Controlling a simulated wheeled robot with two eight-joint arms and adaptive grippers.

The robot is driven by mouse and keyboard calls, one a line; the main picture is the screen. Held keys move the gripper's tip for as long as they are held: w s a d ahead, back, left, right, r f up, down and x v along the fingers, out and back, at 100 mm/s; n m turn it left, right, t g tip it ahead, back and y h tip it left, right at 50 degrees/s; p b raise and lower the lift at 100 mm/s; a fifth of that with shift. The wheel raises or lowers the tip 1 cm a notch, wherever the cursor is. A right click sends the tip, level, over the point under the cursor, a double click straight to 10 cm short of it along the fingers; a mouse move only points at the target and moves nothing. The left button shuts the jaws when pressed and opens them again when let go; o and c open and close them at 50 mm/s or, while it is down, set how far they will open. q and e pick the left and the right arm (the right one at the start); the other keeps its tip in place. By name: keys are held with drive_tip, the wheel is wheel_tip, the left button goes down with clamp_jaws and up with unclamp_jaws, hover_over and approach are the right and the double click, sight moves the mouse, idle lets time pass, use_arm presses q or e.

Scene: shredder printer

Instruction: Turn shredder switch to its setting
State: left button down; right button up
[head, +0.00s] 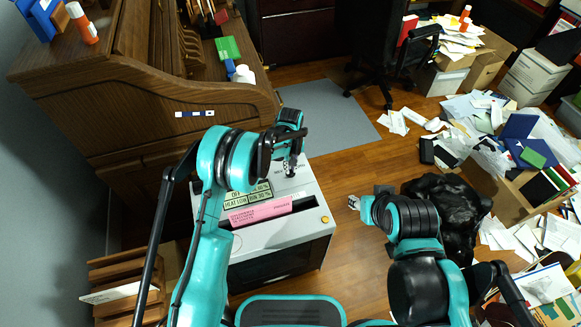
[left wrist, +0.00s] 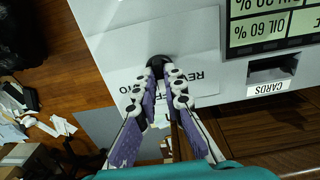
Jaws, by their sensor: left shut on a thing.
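The shredder (head: 300,240) is a white box below the middle of the head view, with a dark slot and an orange button on its top. Its black round switch knob (left wrist: 159,61) shows in the left wrist view on a pale label plate (left wrist: 190,40). Upside-down lettering, partly hidden by the fingers, includes "REV". My left gripper (left wrist: 165,80) is shut on the knob; in the head view it points down at the shredder's far top edge (head: 290,172). The knob's pointer direction cannot be made out. My right gripper (head: 354,202) is empty-looking, apart from the shredder on its right.
A pink label (head: 262,212) and green panels (head: 248,196) lie on the shredder's top. A wooden roll-top desk (head: 150,110) stands behind left. A black bag (head: 445,200) and scattered papers (head: 480,110) lie to the right. Wooden floor between is clear.

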use_arm(q)
drive_tip(key=c, duration=1.6)
unclamp_jaws()
wheel_tip(320, 180, up, 12)
